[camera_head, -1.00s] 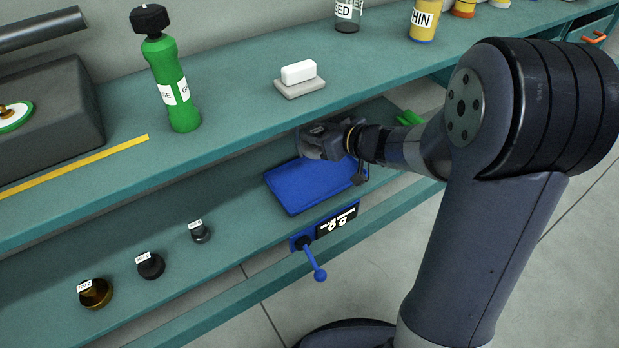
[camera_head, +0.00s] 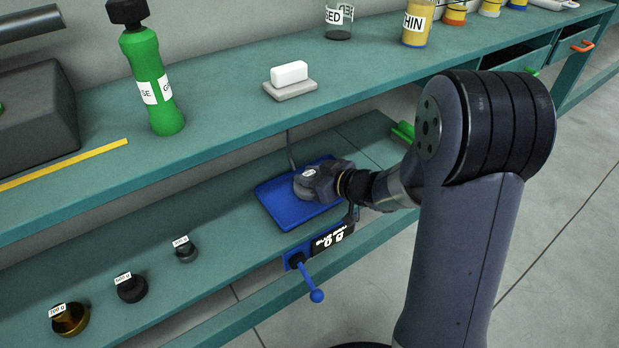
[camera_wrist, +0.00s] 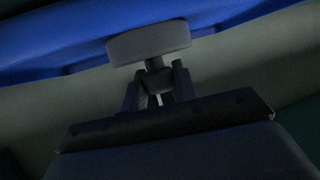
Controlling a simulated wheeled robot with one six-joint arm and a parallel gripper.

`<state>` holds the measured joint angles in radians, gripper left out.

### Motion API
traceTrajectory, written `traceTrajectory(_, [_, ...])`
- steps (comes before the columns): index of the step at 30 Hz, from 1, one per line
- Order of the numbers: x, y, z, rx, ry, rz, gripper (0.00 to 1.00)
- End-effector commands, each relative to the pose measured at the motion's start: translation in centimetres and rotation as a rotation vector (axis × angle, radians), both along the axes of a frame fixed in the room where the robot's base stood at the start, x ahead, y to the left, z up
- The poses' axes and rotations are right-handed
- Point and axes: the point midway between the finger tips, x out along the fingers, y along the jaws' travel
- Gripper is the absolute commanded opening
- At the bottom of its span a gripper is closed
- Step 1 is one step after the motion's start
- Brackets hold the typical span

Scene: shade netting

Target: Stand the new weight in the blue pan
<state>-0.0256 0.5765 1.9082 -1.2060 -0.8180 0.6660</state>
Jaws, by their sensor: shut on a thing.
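The blue pan (camera_head: 282,213) is a shallow blue square on the lower shelf, with a dark display panel (camera_head: 330,240) in front. My gripper (camera_head: 322,180) is over the pan, reaching in from the right. It is shut on a grey weight (camera_head: 304,187), a rounded disc. In the wrist view, the fingers (camera_wrist: 157,82) grip the weight's narrow neck, and its broad disc (camera_wrist: 150,42) faces the blue pan surface (camera_wrist: 60,40). I cannot tell whether the disc touches the pan. The gripper covers part of the pan.
A blue lever (camera_head: 311,284) juts out below the pan. The upper shelf above carries a green bottle (camera_head: 152,85) and a white block (camera_head: 289,73).

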Motion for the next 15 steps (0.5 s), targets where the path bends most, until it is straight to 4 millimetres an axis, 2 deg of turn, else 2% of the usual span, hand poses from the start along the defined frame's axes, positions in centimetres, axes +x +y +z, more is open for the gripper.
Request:
traceTrajectory(8, [0.08, 0.03, -0.04, 0.002, -0.004, 0.001, 0.0])
traceTrajectory(9, [0.0, 0.01, -0.22, -0.001, -0.001, 0.0, 0.3])
traceTrajectory(15, [0.01, -0.01, -0.18, -0.001, -0.001, 0.0, 0.46])
